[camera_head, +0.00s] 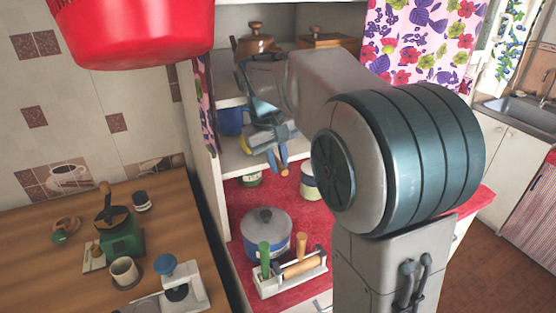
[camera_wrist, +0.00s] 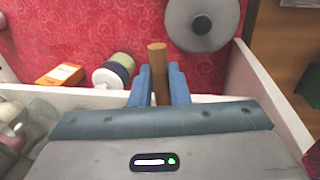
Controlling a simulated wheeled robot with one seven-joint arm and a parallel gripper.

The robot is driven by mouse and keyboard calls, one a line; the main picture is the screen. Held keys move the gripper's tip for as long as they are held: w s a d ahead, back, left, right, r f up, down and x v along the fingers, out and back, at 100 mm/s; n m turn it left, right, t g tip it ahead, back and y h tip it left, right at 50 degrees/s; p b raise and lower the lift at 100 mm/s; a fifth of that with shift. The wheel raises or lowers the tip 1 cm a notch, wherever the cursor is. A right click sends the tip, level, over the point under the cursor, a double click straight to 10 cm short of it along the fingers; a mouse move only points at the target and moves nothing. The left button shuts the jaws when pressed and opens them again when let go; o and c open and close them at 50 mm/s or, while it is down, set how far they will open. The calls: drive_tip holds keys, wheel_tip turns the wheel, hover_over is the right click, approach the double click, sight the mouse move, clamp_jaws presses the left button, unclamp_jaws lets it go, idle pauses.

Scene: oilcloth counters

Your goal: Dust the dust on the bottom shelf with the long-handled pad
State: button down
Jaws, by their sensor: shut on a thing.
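My gripper (camera_head: 277,160) is at the front of the white cupboard, by the edge of its lower shelf (camera_head: 238,158) and above the red counter. Its blue fingers are shut on a wooden handle (camera_head: 284,168), which also shows between the fingers (camera_wrist: 158,85) in the wrist view, where the handle's end (camera_wrist: 157,50) sticks out past them. The pad itself is not visible in either view. My arm hides part of the shelf, and I cannot make out dust on it.
A blue pot with a grey lid (camera_head: 265,217) and a white caddy (camera_head: 290,279) stand on the red counter (camera_head: 240,199). A jar (camera_head: 308,187) is behind. A blue container (camera_head: 230,121) is on the shelf. A wooden table (camera_head: 170,210) with a green grinder (camera_head: 121,238) is left.

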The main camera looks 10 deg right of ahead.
drive_tip(key=shift+f, duration=0.4)
drive_tip(key=shift+a+r, duration=0.1)
drive_tip(key=shift+r, duration=0.1)
drive_tip(key=shift+a, duration=0.1)
drive_tip(key=shift+s+a+f, duration=0.1)
drive_tip(key=shift+a, duration=0.15)
drive_tip(key=shift+d+f+p, duration=0.15)
drive_tip(key=shift+f+p, duration=0.05)
drive_tip(key=shift+p, duration=0.15)
drive_tip(key=shift+d+r, duration=0.1)
drive_tip(key=shift+d, duration=0.15)
drive_tip(key=shift+r+p, duration=0.1)
drive_tip(key=shift+p, duration=0.3)
drive_tip(key=shift+a, duration=0.25)
